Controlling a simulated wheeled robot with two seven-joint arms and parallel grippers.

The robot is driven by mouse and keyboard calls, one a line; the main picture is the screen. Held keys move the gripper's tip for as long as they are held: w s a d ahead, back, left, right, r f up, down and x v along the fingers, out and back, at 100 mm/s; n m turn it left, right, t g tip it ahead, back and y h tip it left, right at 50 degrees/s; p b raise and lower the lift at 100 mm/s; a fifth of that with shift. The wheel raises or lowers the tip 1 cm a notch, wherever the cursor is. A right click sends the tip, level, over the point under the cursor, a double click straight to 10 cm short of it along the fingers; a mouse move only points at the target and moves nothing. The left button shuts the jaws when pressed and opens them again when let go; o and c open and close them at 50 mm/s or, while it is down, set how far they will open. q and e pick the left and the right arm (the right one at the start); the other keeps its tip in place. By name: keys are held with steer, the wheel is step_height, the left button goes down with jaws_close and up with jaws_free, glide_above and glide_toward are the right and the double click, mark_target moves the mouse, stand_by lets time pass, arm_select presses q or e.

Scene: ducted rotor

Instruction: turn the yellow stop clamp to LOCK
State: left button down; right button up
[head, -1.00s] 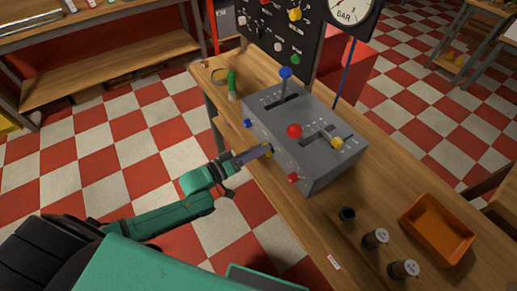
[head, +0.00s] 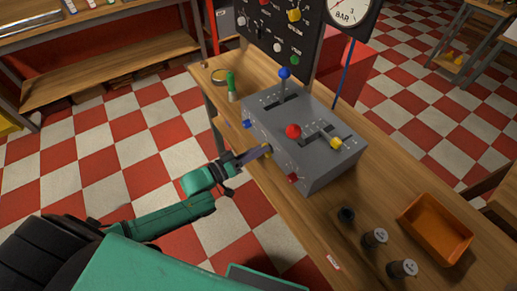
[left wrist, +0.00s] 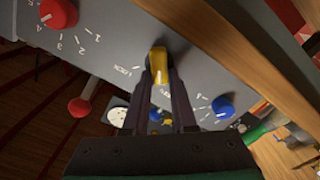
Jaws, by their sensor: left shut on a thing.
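The yellow stop clamp (left wrist: 158,62) is a small knob on the front face of the grey control box (head: 325,178). In the left wrist view it stands nearly upright between my fingers, with the LOCK label to its left and another label, partly hidden, below it to the right. My left gripper (left wrist: 159,76) is shut on the clamp, one finger on each side. In the head view the left gripper (head: 262,154) reaches the box's front from the left and largely hides the yellow clamp (head: 268,151). My right gripper is not in view.
A red knob (left wrist: 58,14) and a blue knob (left wrist: 222,107) flank the clamp on the same face. Red, blue and yellow-topped levers stand on the box. An orange tray (head: 436,229) and several dark cylinders lie to the right on the wooden bench.

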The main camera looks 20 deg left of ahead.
arm_select(q)
steer(key=m, duration=0.8)
steer(key=d+m, duration=0.1)
steer(key=m, duration=0.3)
steer(key=shift+s, duration=0.4)
steer(key=shift+s+d+f+m, duration=0.1)
steer(key=shift+d+m, duration=0.05)
steer(key=shift+m, duration=2.05)
steer(key=c, duration=0.7)
jaws_free()
steer(key=shift+b, duration=0.3)
